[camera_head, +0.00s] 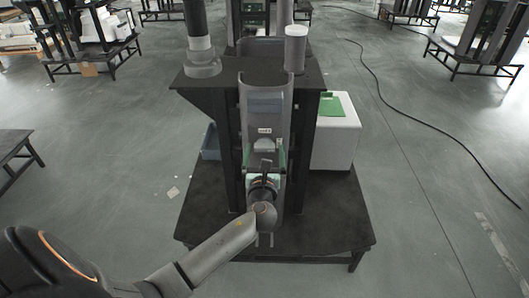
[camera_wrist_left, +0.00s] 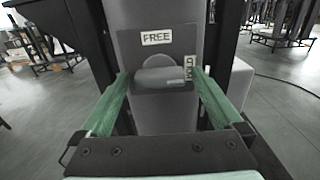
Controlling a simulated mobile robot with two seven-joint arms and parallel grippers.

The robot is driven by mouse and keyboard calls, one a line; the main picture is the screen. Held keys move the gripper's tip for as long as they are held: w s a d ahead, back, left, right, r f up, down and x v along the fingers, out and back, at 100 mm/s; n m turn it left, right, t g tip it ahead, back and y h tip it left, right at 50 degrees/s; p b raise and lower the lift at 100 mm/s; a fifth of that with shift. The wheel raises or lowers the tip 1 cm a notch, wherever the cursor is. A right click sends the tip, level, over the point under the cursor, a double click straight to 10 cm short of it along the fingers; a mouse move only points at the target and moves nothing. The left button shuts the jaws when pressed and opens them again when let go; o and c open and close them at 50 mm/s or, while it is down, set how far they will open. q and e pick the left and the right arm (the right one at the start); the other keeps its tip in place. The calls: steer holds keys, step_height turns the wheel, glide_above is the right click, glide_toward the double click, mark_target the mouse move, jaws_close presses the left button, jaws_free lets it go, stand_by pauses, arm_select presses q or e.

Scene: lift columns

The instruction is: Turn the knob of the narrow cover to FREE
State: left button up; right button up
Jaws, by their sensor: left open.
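The narrow cover (camera_head: 264,104) is a tall grey panel in the middle of the head view; it also fills the centre of the left wrist view (camera_wrist_left: 160,116). A FREE label (camera_wrist_left: 157,37) is above its knob, and a sideways label (camera_wrist_left: 188,68), which seems to read HOLD, is at the knob's right. The knob (camera_wrist_left: 160,76) is a grey, wide block with a small light mark at its right end, toward the sideways label. My left gripper (camera_head: 264,153) is open with green fingers, one on each side of the knob (camera_head: 264,145). Contact cannot be told. My right gripper is out of view.
The cover stands in a dark frame on a low black table (camera_head: 330,215). A white box (camera_head: 335,140) with a green top is at the right, a blue bin (camera_head: 210,142) at the left. A cable (camera_head: 400,108) lies on the open floor at the right.

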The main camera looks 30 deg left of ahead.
arm_select(q)
steer(key=c, duration=1.3)
